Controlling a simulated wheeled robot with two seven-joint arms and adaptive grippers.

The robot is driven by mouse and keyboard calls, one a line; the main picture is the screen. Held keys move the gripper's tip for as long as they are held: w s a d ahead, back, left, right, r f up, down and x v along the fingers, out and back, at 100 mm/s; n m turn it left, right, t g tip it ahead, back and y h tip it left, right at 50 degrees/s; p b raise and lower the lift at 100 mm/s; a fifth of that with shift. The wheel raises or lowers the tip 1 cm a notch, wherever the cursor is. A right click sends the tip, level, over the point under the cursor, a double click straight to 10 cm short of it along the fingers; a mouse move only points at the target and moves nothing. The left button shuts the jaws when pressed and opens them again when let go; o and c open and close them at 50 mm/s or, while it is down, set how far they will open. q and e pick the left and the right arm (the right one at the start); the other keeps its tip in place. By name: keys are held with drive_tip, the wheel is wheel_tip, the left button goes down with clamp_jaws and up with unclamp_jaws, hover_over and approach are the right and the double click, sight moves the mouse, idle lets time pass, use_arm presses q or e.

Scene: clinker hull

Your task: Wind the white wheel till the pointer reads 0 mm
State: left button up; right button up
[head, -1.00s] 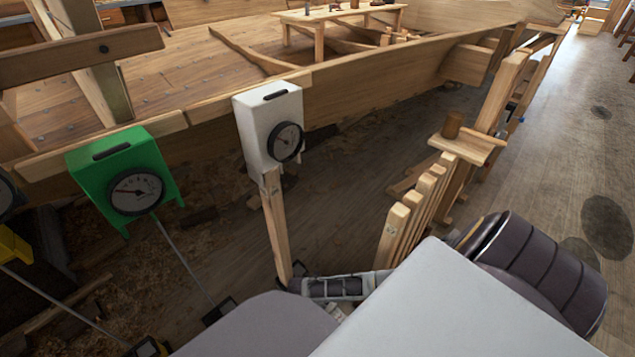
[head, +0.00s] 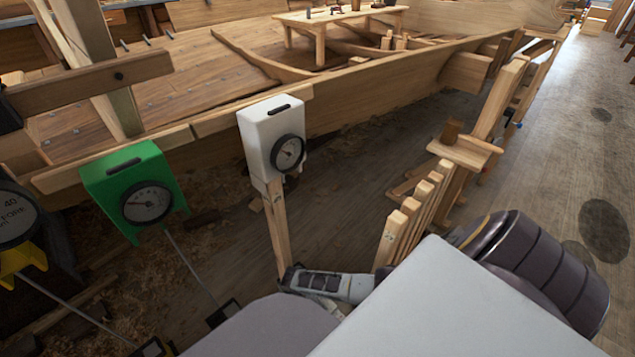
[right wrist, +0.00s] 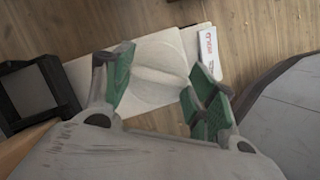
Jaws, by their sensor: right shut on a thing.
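The white wheel (right wrist: 158,72) fills the space between the fingers of my right gripper (right wrist: 153,85) in the right wrist view. It is a pale disc with a raised bar across its middle, and the green finger pads stand on either side of it. In the head view the white gauge box (head: 257,127) stands on a wooden post, with a dark-rimmed round dial (head: 288,154) on its front. The dial is too small to read. My right wrist is low beside the post, and the wheel is hidden there. My left gripper is not in view.
A green gauge box (head: 120,170) stands left of the white one, and a yellow one (head: 22,261) is at the left edge. A wooden rack of upright slats (head: 412,217) stands close to my right arm. The hull planking (head: 370,95) runs behind.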

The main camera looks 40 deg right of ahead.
drive_tip(key=shift+s, duration=0.1)
idle(0.3)
drive_tip(key=o, duration=1)
drive_tip(key=shift+r, duration=0.1)
drive_tip(key=shift+v, duration=5.9)
drive_tip(key=shift+a, duration=0.1)
